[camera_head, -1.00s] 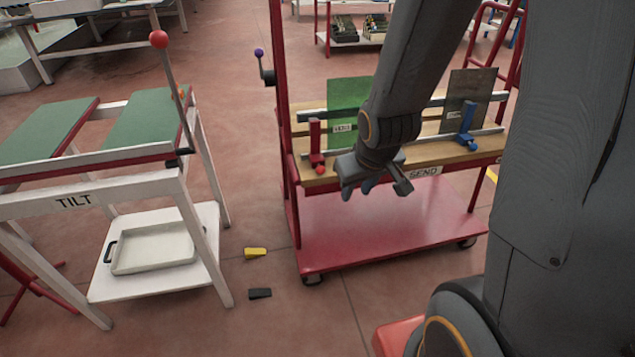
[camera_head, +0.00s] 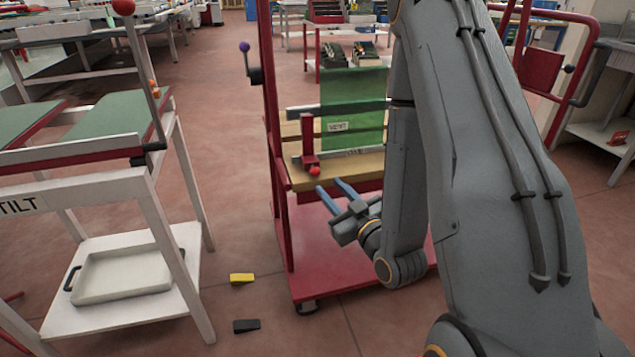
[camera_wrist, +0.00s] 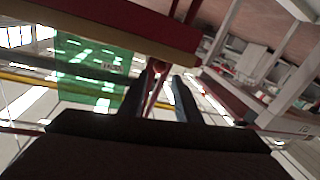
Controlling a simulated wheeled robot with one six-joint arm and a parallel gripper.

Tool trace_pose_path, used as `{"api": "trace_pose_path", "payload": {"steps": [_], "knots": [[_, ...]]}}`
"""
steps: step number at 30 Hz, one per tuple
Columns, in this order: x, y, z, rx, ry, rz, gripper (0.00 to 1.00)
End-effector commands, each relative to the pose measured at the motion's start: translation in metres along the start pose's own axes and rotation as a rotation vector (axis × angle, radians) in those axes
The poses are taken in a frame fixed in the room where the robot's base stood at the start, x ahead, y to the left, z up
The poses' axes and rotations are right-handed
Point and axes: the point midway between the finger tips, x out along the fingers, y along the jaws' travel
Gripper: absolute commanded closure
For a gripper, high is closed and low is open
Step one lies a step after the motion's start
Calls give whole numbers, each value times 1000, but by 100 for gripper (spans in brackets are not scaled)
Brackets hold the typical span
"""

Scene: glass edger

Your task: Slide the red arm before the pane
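The red arm (camera_head: 308,140) is an upright post with a red ball knob (camera_head: 314,170) at its foot. It stands on the trolley's front rail, just left of the green pane (camera_head: 352,100), which stands upright with a white label. My gripper (camera_head: 331,187) is open and empty, its two fingers pointing up-left, just below and in front of the knob. In the wrist view the knob (camera_wrist: 157,67) shows between and beyond the fingertips, and the green pane (camera_wrist: 92,65) is to the left. No contact is visible. My arm hides the right part of the trolley.
The red trolley (camera_head: 315,272) has a wooden top and a lower red deck. At left is a white tilt table (camera_head: 85,205) with a red-ball lever (camera_head: 124,8). A yellow wedge (camera_head: 242,278) and a black wedge (camera_head: 246,325) lie on the floor between.

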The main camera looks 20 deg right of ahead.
Motion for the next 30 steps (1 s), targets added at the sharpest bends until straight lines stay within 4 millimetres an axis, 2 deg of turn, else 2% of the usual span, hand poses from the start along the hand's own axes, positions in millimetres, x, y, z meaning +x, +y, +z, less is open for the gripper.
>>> {"api": "trace_pose_path", "payload": {"steps": [8, 18, 23, 30], "knots": [[22, 0, 0, -2, 14, 1, 70], [68, 0, -2, -1, 11, 2, 70], [76, 0, -2, 1, 9, 2, 70], [77, 0, -2, 1, 9, 2, 70]]}}
